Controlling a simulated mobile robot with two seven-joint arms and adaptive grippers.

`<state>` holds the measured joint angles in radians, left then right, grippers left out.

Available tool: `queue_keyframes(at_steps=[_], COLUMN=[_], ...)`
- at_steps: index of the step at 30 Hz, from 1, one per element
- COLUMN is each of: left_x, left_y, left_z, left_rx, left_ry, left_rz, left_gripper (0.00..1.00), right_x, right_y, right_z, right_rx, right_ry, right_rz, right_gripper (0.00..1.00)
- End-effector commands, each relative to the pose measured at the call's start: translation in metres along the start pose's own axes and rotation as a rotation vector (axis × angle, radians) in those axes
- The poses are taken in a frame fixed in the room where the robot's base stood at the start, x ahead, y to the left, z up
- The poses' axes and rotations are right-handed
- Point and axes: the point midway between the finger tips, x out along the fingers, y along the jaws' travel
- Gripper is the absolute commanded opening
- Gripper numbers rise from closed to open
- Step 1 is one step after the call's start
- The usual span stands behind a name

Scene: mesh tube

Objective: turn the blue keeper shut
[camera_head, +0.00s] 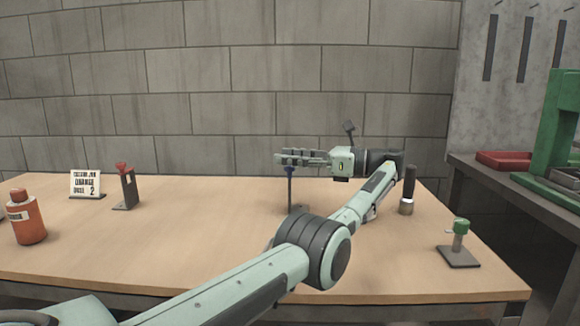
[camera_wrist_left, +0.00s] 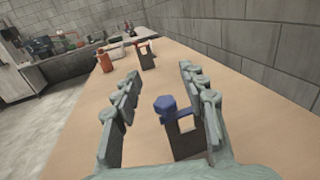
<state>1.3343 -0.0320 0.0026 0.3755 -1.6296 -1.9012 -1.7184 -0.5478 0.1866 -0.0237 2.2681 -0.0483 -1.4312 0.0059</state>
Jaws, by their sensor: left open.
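The blue keeper (camera_head: 290,172) stands upright on the table, its lower post showing below my left gripper (camera_head: 284,157). In the left wrist view the keeper's blue knob (camera_wrist_left: 166,106) sits beside a dark upright plate with a pale window. My left gripper (camera_wrist_left: 160,78) is open, its fingers on either side of the keeper. A gap shows on the left; the right fingers overlap the plate's edge, and I cannot tell whether they touch. The fingers hide the knob in the head view. My right gripper is not in view.
A red-topped keeper (camera_head: 127,188), a sign (camera_head: 87,183) and an orange bottle (camera_head: 29,220) stand at the left. A black-handled tool (camera_head: 408,190) and a green-topped keeper (camera_head: 460,244) stand at the right. The wooden table (camera_head: 190,225) is clear at centre left.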

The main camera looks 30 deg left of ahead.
Motion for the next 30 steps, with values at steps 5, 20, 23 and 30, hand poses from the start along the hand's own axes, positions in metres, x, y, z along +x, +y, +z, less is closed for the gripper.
queue_keyframes(at_steps=[5,20,23,30], left_x=[0.0,0.0,0.0,0.0], left_y=[0.0,0.0,0.0,0.0], left_z=[0.038,0.076,0.076,0.076], left_rx=[-0.004,0.001,0.001,0.001], left_ry=[0.002,0.001,0.001,0.001], left_rz=[0.001,0.001,0.001,0.001], left_gripper=[0.42,0.42,0.42,0.42], right_x=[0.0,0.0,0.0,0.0], right_y=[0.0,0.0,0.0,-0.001], right_z=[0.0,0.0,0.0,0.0], right_rx=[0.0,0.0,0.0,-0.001], right_ry=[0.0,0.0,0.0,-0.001], right_rz=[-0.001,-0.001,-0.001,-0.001], right_gripper=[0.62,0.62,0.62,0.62])
